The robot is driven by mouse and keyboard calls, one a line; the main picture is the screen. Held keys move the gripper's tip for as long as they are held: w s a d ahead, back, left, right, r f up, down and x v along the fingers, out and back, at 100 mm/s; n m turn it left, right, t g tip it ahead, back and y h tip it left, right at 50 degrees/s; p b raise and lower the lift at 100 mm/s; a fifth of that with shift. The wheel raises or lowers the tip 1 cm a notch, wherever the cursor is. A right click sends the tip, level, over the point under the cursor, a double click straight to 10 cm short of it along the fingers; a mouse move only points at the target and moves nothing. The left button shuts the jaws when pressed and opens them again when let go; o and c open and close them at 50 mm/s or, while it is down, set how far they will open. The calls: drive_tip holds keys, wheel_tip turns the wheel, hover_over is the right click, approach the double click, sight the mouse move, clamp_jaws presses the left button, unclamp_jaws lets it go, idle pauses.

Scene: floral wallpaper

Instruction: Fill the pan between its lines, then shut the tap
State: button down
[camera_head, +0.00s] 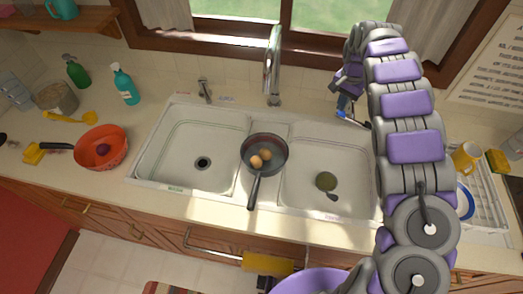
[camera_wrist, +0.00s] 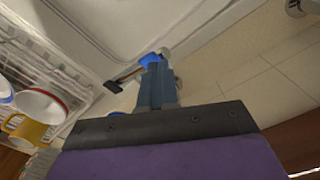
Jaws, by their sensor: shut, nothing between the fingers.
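The dark pan (camera_head: 279,168) rests on the divider between the two sink basins, its handle toward me. Several brown egg-like things (camera_head: 260,159) lie in it. Its lines and any water level are too small to make out. The chrome tap (camera_head: 273,62) rises behind the pan, and I see no clear stream. My gripper (camera_head: 344,108) is shut and empty behind the right basin. In the wrist view its blue-grey fingers (camera_wrist: 155,78) are close to a small lever with a dark end (camera_wrist: 113,85). I cannot tell whether they touch it.
A dish rack (camera_head: 490,190) and yellow mug (camera_head: 466,156) are right of my arm.

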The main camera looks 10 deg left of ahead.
sight(344, 113)
drive_tip(key=shift+d, duration=1.05)
drive_tip(key=shift+a+f, duration=0.3)
drive_tip(key=shift+a, duration=0.25)
drive_tip(key=shift+a+f, duration=0.25)
drive_tip(key=shift+a, duration=0.25)
drive_tip(key=shift+d+f, duration=0.8)
drive_tip(key=shift+d, duration=0.1)
drive_tip(key=shift+a+r, duration=0.25)
drive_tip(key=shift+r, duration=0.05)
drive_tip(key=r+p, duration=0.1)
drive_tip(key=a+r, duration=0.1)
drive_tip(key=shift+r+p, duration=0.4)
drive_tip(key=d+p, duration=0.1)
drive_tip(key=d, duration=1.1)
drive_tip(key=shift+f+p, duration=0.15)
drive_tip(key=shift+p, duration=0.15)
drive_tip(key=shift+d+f, duration=0.1)
drive_tip(key=shift+d, duration=0.1)
